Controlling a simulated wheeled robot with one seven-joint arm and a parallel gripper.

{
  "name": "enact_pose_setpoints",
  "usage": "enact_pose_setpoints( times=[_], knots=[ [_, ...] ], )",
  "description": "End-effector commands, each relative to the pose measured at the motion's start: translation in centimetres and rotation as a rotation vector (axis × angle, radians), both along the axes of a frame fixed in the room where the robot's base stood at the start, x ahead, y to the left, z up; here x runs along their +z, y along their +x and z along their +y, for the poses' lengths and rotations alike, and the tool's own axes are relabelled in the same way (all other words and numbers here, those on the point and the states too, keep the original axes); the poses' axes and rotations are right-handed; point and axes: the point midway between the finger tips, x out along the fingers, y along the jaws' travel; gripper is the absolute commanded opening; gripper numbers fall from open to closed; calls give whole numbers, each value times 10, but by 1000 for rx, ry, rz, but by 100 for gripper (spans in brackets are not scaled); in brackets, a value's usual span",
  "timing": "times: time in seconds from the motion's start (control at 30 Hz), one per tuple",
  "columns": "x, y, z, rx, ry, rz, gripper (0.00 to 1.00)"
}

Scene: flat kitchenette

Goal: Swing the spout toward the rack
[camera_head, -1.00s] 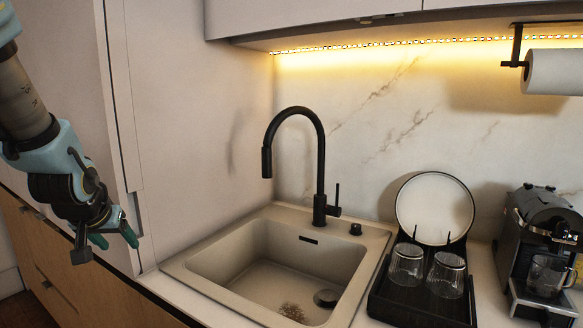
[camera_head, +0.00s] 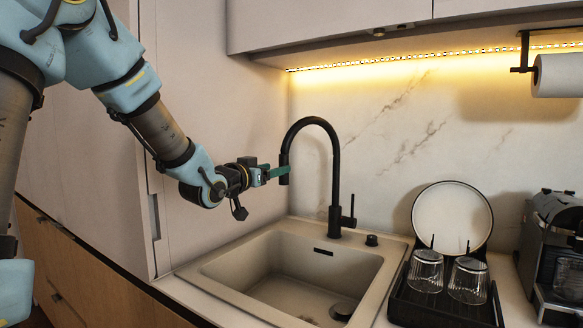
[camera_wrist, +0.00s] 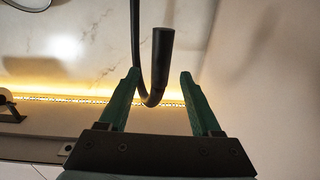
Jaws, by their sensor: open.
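The black faucet (camera_head: 335,170) rises behind the sink, and its curved spout hangs over the left part of the basin. The spout's end (camera_wrist: 162,48) shows in the wrist view between the two green fingers. My gripper (camera_head: 283,171) is open at the spout's hanging end, reaching in from the left. It also shows in the wrist view (camera_wrist: 160,74), with a gap on both sides of the spout; I cannot tell whether either finger touches it. The black rack (camera_head: 420,306) stands right of the sink, holding two glasses (camera_head: 426,270) and a white plate (camera_head: 452,217).
The beige sink (camera_head: 220,285) lies below the spout. The faucet's lever (camera_head: 349,212) is on its right side. A coffee machine (camera_head: 560,250) stands right of the rack, under a paper roll (camera_head: 560,75). A tall cabinet wall is at left. The air between spout and rack is clear.

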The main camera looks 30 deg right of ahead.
Motion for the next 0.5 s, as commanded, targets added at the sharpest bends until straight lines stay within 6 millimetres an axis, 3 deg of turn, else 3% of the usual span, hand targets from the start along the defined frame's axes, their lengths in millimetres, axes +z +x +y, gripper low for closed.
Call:
enact_pose_setpoints(
  times=[0.3, 0.5],
  knots=[
    [2, 30, -51, -1, -1, 5, 65],
    [1, 42, -69, 1, 1, 3, 65]
  ],
)
